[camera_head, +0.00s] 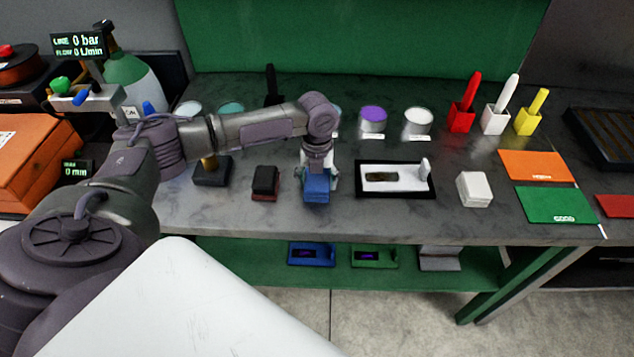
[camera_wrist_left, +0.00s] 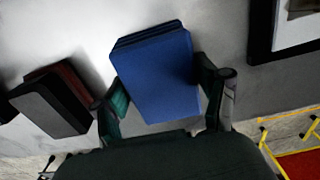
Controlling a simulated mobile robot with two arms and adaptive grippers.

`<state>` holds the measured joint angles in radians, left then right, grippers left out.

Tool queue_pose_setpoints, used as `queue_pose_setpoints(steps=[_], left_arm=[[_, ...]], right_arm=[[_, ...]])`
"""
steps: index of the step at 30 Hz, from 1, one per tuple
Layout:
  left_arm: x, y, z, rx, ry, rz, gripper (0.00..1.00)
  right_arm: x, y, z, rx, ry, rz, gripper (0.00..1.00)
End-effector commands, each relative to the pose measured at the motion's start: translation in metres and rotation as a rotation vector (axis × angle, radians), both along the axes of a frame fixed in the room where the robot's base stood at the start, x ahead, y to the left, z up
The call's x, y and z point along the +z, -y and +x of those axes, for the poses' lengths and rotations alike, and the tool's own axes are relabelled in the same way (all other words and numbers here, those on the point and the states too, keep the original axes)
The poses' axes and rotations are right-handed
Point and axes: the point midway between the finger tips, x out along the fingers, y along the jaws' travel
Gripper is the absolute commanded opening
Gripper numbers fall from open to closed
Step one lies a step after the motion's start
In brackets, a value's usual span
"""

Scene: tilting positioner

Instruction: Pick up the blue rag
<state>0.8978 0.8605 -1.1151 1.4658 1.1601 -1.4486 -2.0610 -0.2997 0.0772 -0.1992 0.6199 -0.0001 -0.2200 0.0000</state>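The blue rag (camera_head: 317,188), a thick folded stack, lies on the grey worktop near its front edge. In the left wrist view the blue rag (camera_wrist_left: 158,70) shows its broad blue top and layered far edge. My left gripper (camera_head: 317,179) points down over the rag, one finger on each side. In the left wrist view the left gripper (camera_wrist_left: 160,88) is open, its fingers spread about the near part of the rag. A narrow gap shows at the left finger; contact at the right finger is unclear. My right gripper is not in view.
A black and dark red block (camera_head: 265,183) lies just left of the rag. A black-framed white tray (camera_head: 395,180) lies to the right, with a white block (camera_head: 474,189) beyond it. Tubs, including a purple-topped one (camera_head: 373,119), stand behind. A green shelf (camera_head: 345,270) runs below.

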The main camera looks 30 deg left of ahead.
Motion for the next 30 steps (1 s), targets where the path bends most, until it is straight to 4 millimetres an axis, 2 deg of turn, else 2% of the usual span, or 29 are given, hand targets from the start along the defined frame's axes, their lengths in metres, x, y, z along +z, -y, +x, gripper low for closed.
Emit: queue_pose_setpoints(steps=[1, 6, 17, 20, 24, 30], left_arm=[[0.0, 0.0, 0.0, 0.0, 0.0, 0.0, 0.58], [0.001, 0.0, 0.0, 0.0, 0.001, 0.001, 0.33], [0.007, 0.0, 0.001, 0.0, 0.003, -0.001, 0.33], [0.017, 0.0, 0.001, 0.0, 0.005, -0.001, 0.33], [0.042, 0.0, 0.002, 0.0, 0.007, -0.002, 0.33], [0.068, 0.048, 0.014, -0.006, 0.006, -0.004, 0.33]], right_arm=[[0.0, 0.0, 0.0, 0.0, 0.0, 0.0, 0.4], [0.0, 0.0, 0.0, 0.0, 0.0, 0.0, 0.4], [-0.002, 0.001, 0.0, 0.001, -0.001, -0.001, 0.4], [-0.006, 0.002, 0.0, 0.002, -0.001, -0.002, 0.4], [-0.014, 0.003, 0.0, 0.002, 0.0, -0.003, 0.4], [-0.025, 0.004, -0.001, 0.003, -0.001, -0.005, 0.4]])
